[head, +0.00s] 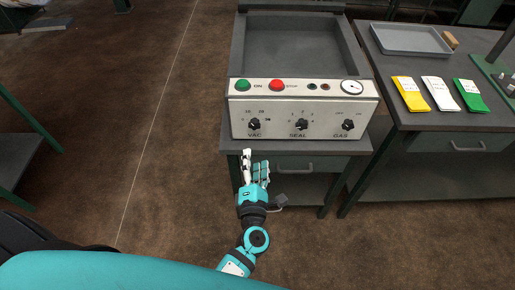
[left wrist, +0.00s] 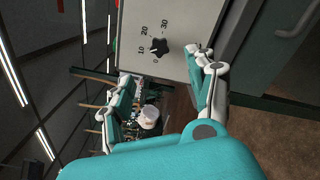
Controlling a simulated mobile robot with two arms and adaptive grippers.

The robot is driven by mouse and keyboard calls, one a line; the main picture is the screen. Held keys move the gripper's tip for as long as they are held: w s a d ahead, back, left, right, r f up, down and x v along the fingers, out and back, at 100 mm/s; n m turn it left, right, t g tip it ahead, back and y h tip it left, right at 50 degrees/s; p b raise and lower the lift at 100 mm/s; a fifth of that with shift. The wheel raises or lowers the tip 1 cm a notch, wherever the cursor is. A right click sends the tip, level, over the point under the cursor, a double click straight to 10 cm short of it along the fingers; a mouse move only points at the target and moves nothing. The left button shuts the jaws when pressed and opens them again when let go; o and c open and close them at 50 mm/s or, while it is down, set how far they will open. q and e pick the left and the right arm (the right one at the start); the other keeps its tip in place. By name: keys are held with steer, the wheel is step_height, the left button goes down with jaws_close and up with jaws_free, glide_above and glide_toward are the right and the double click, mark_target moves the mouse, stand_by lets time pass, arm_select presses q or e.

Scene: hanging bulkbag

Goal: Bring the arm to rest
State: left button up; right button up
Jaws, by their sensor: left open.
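My left gripper (head: 255,167) is in front of the vacuum sealing machine (head: 300,98), just below its panel's left end. Its fingers point up toward the panel, and it is open with nothing in it. In the left wrist view my left gripper (left wrist: 165,72) shows its fingers spread apart. The VAC knob (left wrist: 160,46) shows beyond the gap between them. In the head view the VAC knob (head: 254,124) is above the fingertips, and I see a gap between them. My right gripper is not in view.
The machine's panel also carries a green button (head: 243,85), a red button (head: 277,85), a SEAL knob (head: 302,125), a GAS knob (head: 348,125) and a gauge (head: 352,87). A bench (head: 480,121) at right holds a grey tray (head: 411,40) and coloured packets. Open floor (head: 150,130) lies left.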

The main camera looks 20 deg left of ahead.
arm_select(q)
steer(key=s+d+f+m+g+h, duration=0.3)
steer(key=s+f+m, duration=0.45)
steer(key=f, duration=0.65)
steer(key=s+f+m+g+h, duration=0.4)
steer(key=f+m, duration=0.7)
steer(key=f, duration=0.3)
steer(key=s+a+f+m+g, duration=0.3)
steer(key=s+a+f, duration=0.1)
steer(key=s, duration=0.5)
steer(key=s+a+f+m+g+y, duration=0.1)
steer(key=s+a+f+m+g, duration=0.2)
steer(key=s+f, duration=0.4)
steer(key=s+a+f+m+g+y, duration=0.1)
steer(key=s+a+f+m+g, duration=0.2)
steer(key=s, duration=0.8)
steer(key=a+f+m, duration=0.2)
steer(key=a, duration=0.1)
steer(key=shift+s+f, duration=0.25)
steer(key=shift+f, duration=0.1)
steer(key=shift+w, duration=0.1)
